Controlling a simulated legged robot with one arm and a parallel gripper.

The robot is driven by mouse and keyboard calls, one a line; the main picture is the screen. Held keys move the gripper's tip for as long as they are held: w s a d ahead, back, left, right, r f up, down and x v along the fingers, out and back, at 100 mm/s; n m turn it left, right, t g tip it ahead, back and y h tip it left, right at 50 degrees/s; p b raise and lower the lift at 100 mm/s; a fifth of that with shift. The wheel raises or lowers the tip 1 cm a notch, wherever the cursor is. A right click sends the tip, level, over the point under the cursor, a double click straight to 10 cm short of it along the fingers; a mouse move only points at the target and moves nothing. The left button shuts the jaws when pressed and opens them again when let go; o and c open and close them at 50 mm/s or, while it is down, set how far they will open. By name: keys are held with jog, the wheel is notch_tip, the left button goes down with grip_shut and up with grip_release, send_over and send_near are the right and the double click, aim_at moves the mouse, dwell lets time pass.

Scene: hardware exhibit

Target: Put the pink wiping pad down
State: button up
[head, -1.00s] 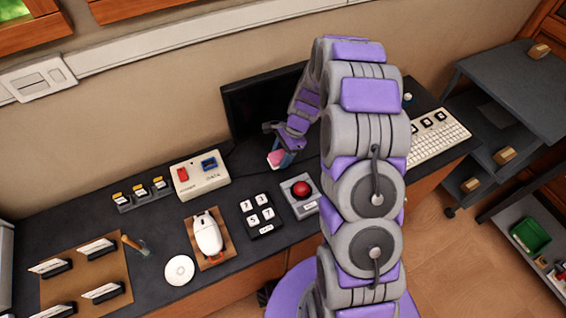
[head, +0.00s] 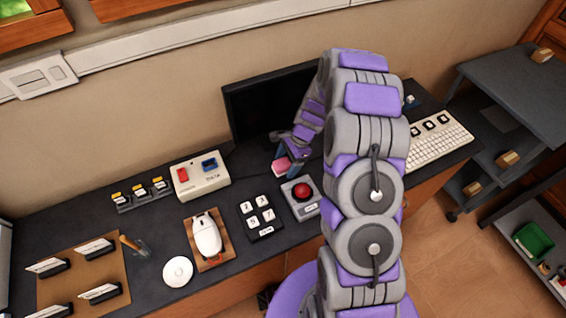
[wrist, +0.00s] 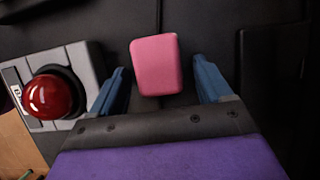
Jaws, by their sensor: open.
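The pink wiping pad (wrist: 156,64) is a small rounded block. In the wrist view it lies between the two blue fingers of my gripper (wrist: 165,85), with a gap on each side. In the head view the pad (head: 281,164) shows at my gripper (head: 288,166), low over the dark desk in front of the black monitor. My gripper is open around the pad. The pad seems to be on the desk, but its underside is hidden.
A red push button (head: 303,190) on a grey box stands close by; it also shows left of my fingers in the wrist view (wrist: 50,95). A black keypad (head: 262,215), a white mouse (head: 207,236) and a white keyboard (head: 440,140) are on the desk. The monitor (head: 255,105) stands behind.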

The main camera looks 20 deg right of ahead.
jog(key=shift+d, duration=0.85)
jog(key=shift+a, duration=0.8)
jog(key=shift+d, duration=0.25)
